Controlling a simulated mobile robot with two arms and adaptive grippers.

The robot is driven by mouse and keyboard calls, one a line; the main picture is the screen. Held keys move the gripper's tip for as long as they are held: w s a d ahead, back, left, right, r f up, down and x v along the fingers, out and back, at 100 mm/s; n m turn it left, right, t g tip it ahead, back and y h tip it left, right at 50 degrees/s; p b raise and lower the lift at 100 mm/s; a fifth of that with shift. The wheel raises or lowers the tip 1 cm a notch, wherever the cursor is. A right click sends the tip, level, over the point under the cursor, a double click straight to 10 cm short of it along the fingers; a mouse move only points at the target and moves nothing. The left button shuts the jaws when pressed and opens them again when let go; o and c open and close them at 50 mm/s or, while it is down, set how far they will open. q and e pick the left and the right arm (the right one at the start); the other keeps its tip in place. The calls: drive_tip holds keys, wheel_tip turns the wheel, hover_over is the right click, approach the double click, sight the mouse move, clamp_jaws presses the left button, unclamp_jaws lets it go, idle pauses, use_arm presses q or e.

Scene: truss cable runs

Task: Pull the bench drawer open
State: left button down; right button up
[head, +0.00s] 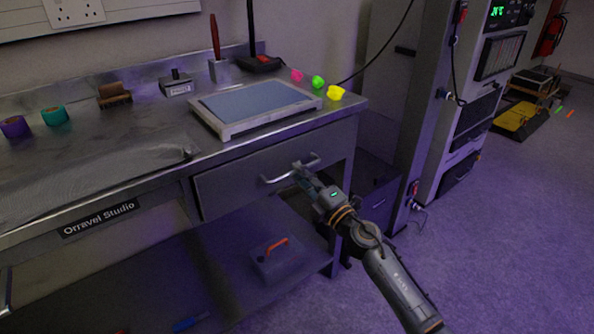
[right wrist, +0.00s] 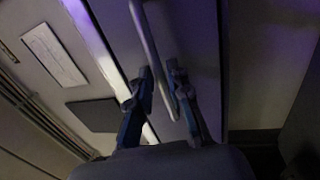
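The bench drawer (head: 235,186) has a grey metal front under the right part of the steel bench; it looks shut or nearly so. Its bar handle (head: 278,179) runs across the front. My right gripper (head: 301,171) is at the right half of the handle. In the right wrist view the handle bar (right wrist: 148,45) passes between the two fingers of my right gripper (right wrist: 161,88). The fingers stand apart, with a gap beside the bar, so they look open around it. My left gripper is not in view.
The steel bench top (head: 130,133) holds a framed blue pad (head: 255,102), tape rolls and small coloured pieces. A toolbox with an orange handle (head: 277,262) sits on the lower shelf. A grey cabinet (head: 470,120) stands at right. Floor in front is clear.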

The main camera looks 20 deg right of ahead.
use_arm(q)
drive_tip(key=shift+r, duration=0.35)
use_arm(e)
drive_tip(key=shift+x, duration=0.9)
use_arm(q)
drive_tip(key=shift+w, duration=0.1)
use_arm(e)
drive_tip(key=shift+c, duration=0.2)
clamp_jaws()
drive_tip(key=shift+f, duration=0.1)
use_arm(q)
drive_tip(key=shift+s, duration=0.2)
